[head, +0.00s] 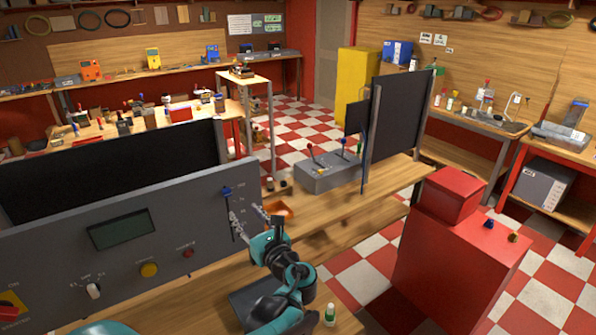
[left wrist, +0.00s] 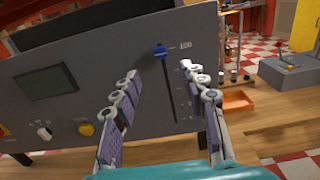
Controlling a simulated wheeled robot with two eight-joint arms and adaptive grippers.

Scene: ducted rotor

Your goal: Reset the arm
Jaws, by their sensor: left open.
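My left gripper (head: 248,214) is open and empty in front of the grey control panel (head: 70,255). In the left wrist view its two fingers (left wrist: 158,72) are spread, with the panel behind them. A blue slider knob (head: 227,190) sits at the top of a dark vertical slot on the panel's right part. In the left wrist view the knob (left wrist: 161,52) is beside the 100 mark and shows between the fingertips, with no contact visible. My right gripper is not in view.
The panel also has a screen (head: 121,229), a yellow button (head: 149,270) and a white switch (head: 94,291). An orange tray (head: 280,209) and a grey lever box (head: 328,176) are on the bench. A small bottle (head: 329,315) stands near my arm. A red cabinet (head: 455,260) is at right.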

